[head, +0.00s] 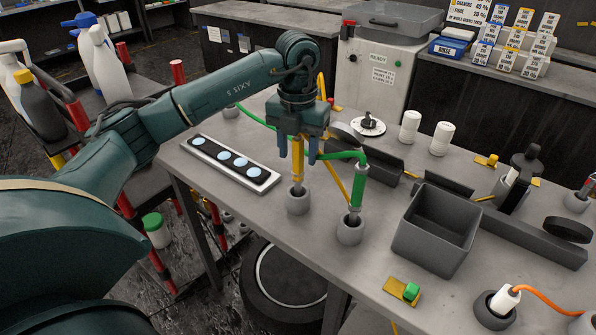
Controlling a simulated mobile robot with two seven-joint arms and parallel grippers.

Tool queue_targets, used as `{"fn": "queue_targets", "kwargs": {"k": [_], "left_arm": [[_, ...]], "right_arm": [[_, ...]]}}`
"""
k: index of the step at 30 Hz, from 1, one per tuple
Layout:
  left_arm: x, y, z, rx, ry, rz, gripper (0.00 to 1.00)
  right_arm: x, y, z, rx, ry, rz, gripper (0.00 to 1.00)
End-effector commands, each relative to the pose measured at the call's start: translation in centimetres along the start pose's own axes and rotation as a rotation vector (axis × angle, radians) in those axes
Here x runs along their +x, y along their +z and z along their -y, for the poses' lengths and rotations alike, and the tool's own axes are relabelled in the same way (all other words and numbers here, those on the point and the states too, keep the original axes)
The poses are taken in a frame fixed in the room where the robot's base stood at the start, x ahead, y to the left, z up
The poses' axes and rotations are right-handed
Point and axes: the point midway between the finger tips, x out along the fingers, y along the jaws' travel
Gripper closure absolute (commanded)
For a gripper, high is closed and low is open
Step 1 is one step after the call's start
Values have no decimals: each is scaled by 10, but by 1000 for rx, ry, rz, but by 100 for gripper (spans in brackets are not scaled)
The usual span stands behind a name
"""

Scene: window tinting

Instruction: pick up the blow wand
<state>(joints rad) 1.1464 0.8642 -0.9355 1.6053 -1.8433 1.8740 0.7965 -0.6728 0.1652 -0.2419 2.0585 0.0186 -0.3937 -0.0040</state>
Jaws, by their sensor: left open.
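A yellow wand (297,172) stands upright in a round grey holder (298,204) on the workbench. A green wand (356,190) with a green hose stands in another grey holder (350,233) just to its right. No label shows which one is the blow wand. My left gripper (298,154) points down over the yellow wand. Its two blue fingers are open, one on each side of the wand's upper part; I cannot tell whether they touch it. The gripper body hides the wand's top. My right gripper is not in view.
A grey open bin (437,231) stands right of the green wand. A tray with light-blue discs (231,162) lies to the left. A white plug-like tool with an orange hose (504,298) sits at the front right. Two white bottles (442,138) stand behind.

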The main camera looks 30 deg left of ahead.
Motion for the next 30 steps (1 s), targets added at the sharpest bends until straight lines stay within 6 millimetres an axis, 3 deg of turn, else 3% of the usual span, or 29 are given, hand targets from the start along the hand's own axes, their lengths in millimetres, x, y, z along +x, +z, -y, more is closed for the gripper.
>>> {"fn": "queue_targets", "kwargs": {"k": [6, 13, 30], "left_arm": [[20, 0, 0, 1, 0, 0, 53], [22, 0, 0, 1, 0, 1, 54], [21, 0, 0, 1, 0, 1, 100]], "right_arm": [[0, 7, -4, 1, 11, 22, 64], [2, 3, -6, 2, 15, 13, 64], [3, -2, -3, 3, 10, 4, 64]]}}
